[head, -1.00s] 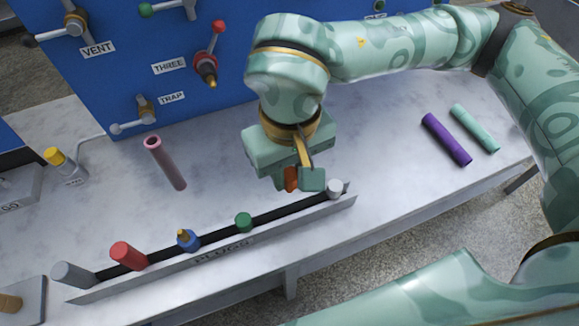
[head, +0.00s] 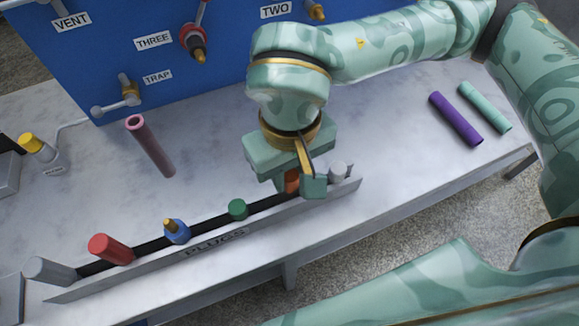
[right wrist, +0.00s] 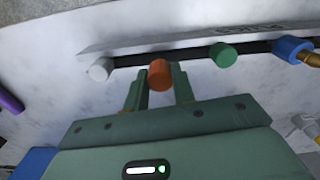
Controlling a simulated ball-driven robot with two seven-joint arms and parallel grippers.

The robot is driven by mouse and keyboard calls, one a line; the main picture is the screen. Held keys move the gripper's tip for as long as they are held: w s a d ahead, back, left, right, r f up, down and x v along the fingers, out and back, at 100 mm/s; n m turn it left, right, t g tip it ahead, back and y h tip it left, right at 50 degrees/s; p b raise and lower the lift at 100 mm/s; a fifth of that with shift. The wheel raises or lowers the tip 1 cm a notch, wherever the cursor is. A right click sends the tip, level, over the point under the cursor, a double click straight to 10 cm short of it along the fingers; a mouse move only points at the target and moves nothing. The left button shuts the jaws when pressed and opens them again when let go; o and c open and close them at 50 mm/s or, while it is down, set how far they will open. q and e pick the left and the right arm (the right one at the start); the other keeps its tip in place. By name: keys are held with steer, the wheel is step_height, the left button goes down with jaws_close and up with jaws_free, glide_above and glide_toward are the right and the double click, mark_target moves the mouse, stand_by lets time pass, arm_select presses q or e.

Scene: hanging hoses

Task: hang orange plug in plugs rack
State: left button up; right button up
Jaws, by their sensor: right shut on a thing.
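The orange plug (head: 292,180) is between the fingers of my right gripper (head: 303,184), mostly hidden by them in the head view. In the right wrist view the orange plug (right wrist: 159,75) shows end-on, with a finger of the shut gripper (right wrist: 160,84) on each side. The plugs rack (head: 280,217) is a long metal strip with a dark slot along the table's front edge. The plug is at the slot, between the green plug (head: 237,209) and the white plug (head: 338,171). I cannot tell whether it is seated. My left gripper is not in view.
Blue (head: 176,231), red (head: 110,249) and grey (head: 48,271) plugs stand farther left along the rack. A pink hose (head: 151,147) lies behind it. Purple (head: 455,118) and teal (head: 485,106) tubes lie at the right. A blue panel (head: 105,60) with valves stands behind.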

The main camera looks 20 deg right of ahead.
mark_target(290, 185)
arm_select(q)
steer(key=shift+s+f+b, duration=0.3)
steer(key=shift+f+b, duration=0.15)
steer(key=shift+b, duration=0.05)
stand_by(1.5)
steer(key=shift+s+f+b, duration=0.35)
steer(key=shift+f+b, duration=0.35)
steer(key=shift+b, duration=0.1)
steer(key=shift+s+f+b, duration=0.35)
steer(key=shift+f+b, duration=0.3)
steer(key=shift+b, duration=0.15)
arm_select(e)
steer(key=shift+f, duration=1.85)
steer(key=o, duration=1)
steer(key=shift+o, duration=0.2)
arm_select(q)
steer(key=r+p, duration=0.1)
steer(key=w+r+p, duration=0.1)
steer(key=p, duration=0.1)
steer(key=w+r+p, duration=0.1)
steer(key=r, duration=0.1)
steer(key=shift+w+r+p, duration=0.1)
steer(key=shift+p, duration=0.3)
arm_select(e)
step_height(290, 185, up, 16)
steer(key=shift+r, duration=0.2)
